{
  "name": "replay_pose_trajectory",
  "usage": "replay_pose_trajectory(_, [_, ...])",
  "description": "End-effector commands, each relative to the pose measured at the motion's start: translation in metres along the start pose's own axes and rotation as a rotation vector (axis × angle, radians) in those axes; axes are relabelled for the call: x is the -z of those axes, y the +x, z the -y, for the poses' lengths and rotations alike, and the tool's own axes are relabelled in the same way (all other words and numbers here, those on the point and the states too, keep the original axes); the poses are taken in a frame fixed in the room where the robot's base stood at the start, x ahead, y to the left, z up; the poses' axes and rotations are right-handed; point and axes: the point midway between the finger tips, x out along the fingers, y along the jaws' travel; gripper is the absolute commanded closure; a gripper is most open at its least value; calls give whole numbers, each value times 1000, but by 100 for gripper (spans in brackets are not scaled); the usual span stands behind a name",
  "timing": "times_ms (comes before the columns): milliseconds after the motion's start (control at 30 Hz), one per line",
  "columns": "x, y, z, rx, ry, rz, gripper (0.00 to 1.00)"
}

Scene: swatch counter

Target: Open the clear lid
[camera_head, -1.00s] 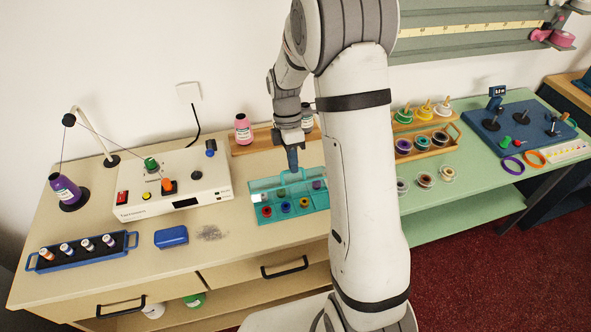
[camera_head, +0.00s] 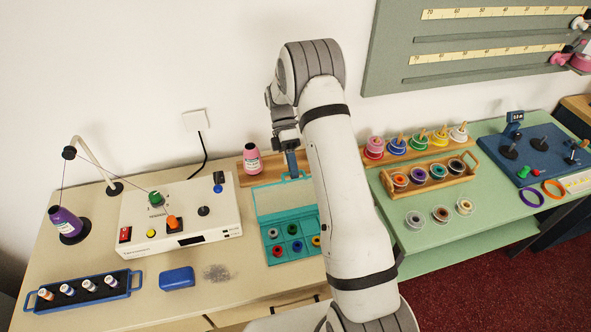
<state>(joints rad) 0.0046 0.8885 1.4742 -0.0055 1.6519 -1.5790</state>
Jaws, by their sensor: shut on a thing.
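The teal case (camera_head: 266,252) sits on the wooden counter, right of the white machine. Its compartments hold several small coloured bobbins (camera_head: 279,251). The clear lid (camera_head: 285,199) with a teal frame is raised at the back of the case, leaning up and away from the compartments. My gripper (camera_head: 292,172) is at the lid's upper edge and is shut on it. My arm hides the right side of the case and lid. The exact finger contact is small and partly hidden.
The white machine (camera_head: 180,216) with knobs stands left of the case. A pink spool (camera_head: 253,158) stands on a wooden shelf behind. A blue box (camera_head: 177,278) and grey lint (camera_head: 216,272) lie in front left. Spool racks (camera_head: 436,173) are on the green counter at right.

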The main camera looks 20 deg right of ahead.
Motion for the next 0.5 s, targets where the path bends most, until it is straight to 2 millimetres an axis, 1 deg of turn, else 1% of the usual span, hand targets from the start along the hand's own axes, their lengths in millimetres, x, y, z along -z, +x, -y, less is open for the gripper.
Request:
replay_pose_trajectory(33, [0,3,-6,29,-2,0,100])
replay_pose_trajectory(133, [0,1,-11,67,-2,0,100])
replay_pose_trajectory(500, [-1,-1,-17,121,-1,-2,100])
